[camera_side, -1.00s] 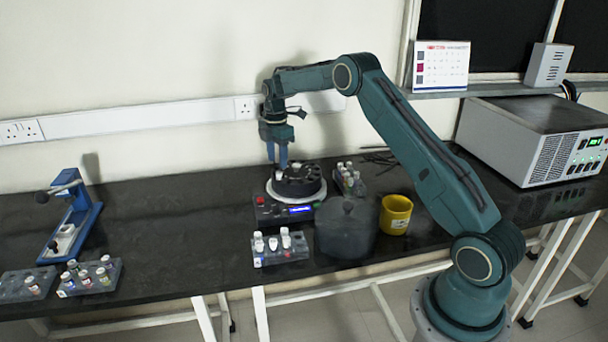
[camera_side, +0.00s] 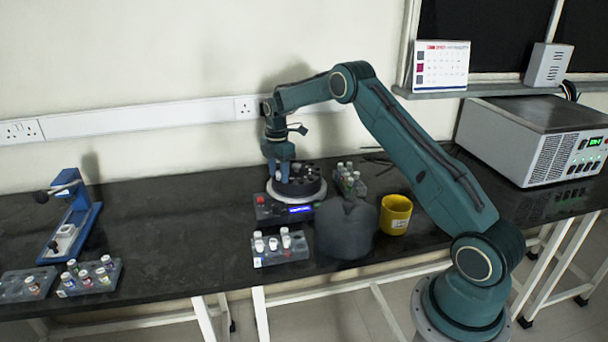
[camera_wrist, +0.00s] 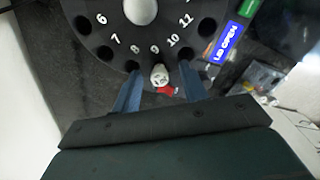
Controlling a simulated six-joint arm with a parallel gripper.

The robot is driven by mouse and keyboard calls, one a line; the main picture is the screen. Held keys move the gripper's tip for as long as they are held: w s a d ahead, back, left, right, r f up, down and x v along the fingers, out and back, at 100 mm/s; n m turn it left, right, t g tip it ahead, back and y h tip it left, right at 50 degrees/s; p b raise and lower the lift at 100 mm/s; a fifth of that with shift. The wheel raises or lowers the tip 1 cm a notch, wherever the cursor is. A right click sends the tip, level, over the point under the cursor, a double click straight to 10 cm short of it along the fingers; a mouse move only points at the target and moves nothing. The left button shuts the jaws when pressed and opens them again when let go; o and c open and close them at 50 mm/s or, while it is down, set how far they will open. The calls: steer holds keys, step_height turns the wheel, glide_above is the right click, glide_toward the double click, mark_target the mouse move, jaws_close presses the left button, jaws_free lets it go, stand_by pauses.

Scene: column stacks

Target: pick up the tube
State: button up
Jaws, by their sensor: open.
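A tube with a white cap (camera_wrist: 159,75) sits in the dark rotor (camera_wrist: 110,32) of the centrifuge, by the number 9, in the wrist view. My gripper (camera_wrist: 159,80) is open, with one blue finger on each side of the tube. I cannot tell whether the fingers touch it. The other numbered holes that I see are empty. In the side view, my gripper (camera_side: 280,176) reaches down at the left part of the rotor (camera_side: 301,184), and the tube is hidden there. The centrifuge display (camera_wrist: 225,42) reads "LID OPEN".
A rack of capped tubes (camera_side: 280,256) stands in front of the centrifuge, another (camera_side: 350,184) behind right. A dark rounded vessel (camera_side: 345,235) and a yellow mug (camera_side: 396,213) stand right. A blue device (camera_side: 76,222) and racks are far left; the bench between is clear.

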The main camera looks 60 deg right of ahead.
mark_target(278, 173)
steer(key=shift+c, duration=0.2)
jaws_close()
steer(key=shift+r, duration=0.2)
step_height(278, 173, up, 20)
steer(key=shift+f, duration=0.15)
stand_by(0.5)
steer(key=shift+f, duration=0.1)
stand_by(0.6)
